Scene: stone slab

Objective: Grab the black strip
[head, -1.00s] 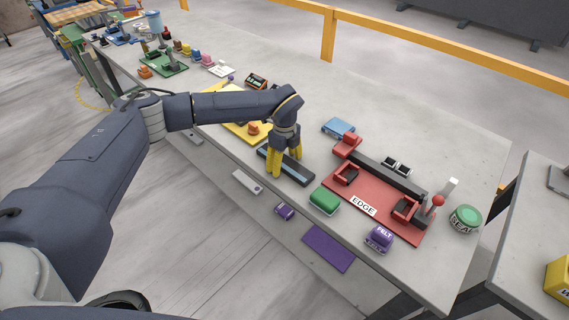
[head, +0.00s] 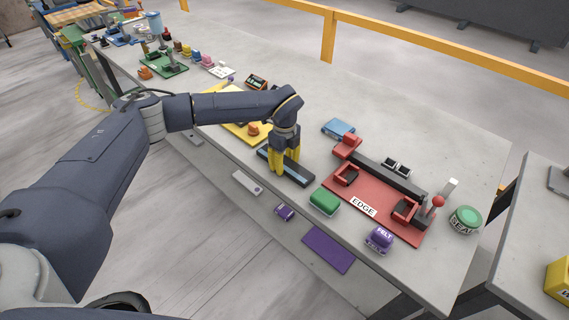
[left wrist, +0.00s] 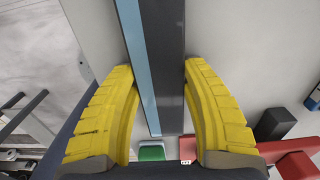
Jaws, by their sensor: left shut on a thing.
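The black strip (head: 294,174) lies along the front part of the stone slab, with a light blue band along one long side. It also shows in the left wrist view (left wrist: 170,60), running between the fingers. My left gripper (head: 284,168) has its yellow fingers around the strip from above. In the left wrist view the gripper (left wrist: 158,85) has a finger against each long side of the strip. It is shut on the strip, which still appears to lie at slab level. My right gripper is not in view.
A green block (head: 324,202) and a red fixture marked EDGE (head: 375,200) are to the right. A blue block (head: 338,127) is behind them. A yellow board (head: 240,131) lies to the left. Purple items (head: 379,238) sit near the slab's front edge.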

